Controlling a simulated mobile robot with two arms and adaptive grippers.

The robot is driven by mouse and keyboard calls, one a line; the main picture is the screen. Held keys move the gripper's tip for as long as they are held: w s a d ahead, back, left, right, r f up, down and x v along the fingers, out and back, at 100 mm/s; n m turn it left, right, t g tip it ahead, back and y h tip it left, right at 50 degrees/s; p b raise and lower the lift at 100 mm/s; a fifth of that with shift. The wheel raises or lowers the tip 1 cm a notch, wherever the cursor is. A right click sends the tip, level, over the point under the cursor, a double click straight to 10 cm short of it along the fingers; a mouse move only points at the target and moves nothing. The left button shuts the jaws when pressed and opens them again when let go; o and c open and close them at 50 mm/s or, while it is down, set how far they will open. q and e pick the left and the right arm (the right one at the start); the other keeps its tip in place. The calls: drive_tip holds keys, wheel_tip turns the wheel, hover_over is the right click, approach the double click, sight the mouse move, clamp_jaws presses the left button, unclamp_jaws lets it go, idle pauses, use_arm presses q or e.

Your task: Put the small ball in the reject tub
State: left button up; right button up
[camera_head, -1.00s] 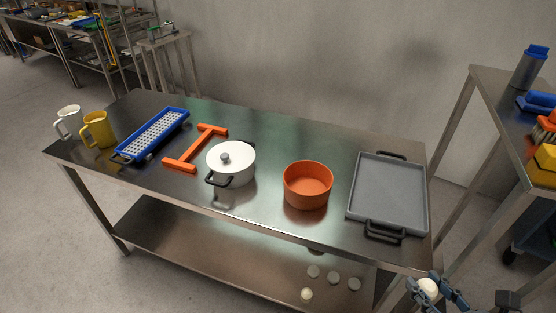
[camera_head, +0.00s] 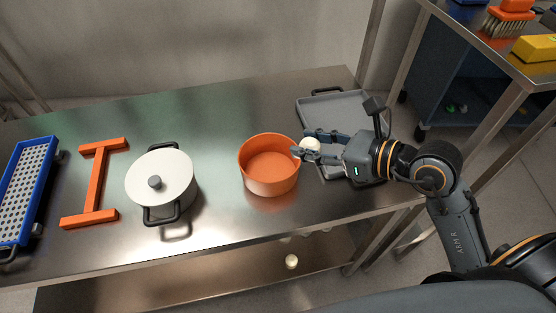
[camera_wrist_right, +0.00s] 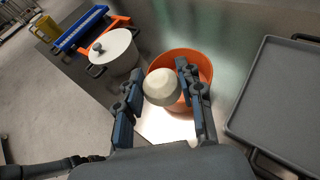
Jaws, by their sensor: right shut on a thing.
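My right gripper (camera_head: 318,147) is shut on a small white ball (camera_head: 309,145). The ball also shows between the fingers in the right wrist view (camera_wrist_right: 162,87). An orange round tub (camera_head: 270,178) stands open on the steel table, and its visible inside is empty. In the head view the held ball is at the tub's right rim, apparently above table height. In the wrist view the ball overlaps the tub's near left rim (camera_wrist_right: 205,62); I cannot tell the exact height between them. My left gripper is not in view.
A grey tray (camera_head: 340,103) lies right of the tub, partly behind my right arm. A white lidded pot (camera_head: 165,172), an orange H-shaped frame (camera_head: 97,180) and a blue perforated tray (camera_head: 22,190) are to the left. Another pale ball (camera_head: 291,261) lies on the lower shelf.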

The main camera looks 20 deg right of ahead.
drive_tip(key=w+a+f, duration=0.1)
drive_tip(key=w+f, duration=0.2)
drive_tip(key=w+a+f, duration=0.1)
drive_tip(key=w+f, duration=0.2)
drive_tip(key=f, duration=0.1)
drive_tip(key=w+a+f+p, duration=0.1)
drive_tip(key=w+f, duration=0.2)
drive_tip(key=f, duration=0.1)
drive_tip(key=shift+w+a, duration=0.1)
drive_tip(key=shift+w, duration=0.15)
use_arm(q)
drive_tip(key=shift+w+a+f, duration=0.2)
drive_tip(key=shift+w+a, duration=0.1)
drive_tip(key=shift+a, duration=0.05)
use_arm(e)
drive_tip(key=shift+f, duration=0.1)
drive_tip(key=shift+f+b, duration=0.5)
drive_tip(key=shift+f, duration=0.15)
drive_tip(key=o, duration=1.1)
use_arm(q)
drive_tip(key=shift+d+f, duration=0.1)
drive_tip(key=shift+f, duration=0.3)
use_arm(e)
drive_tip(key=shift+o, duration=0.3)
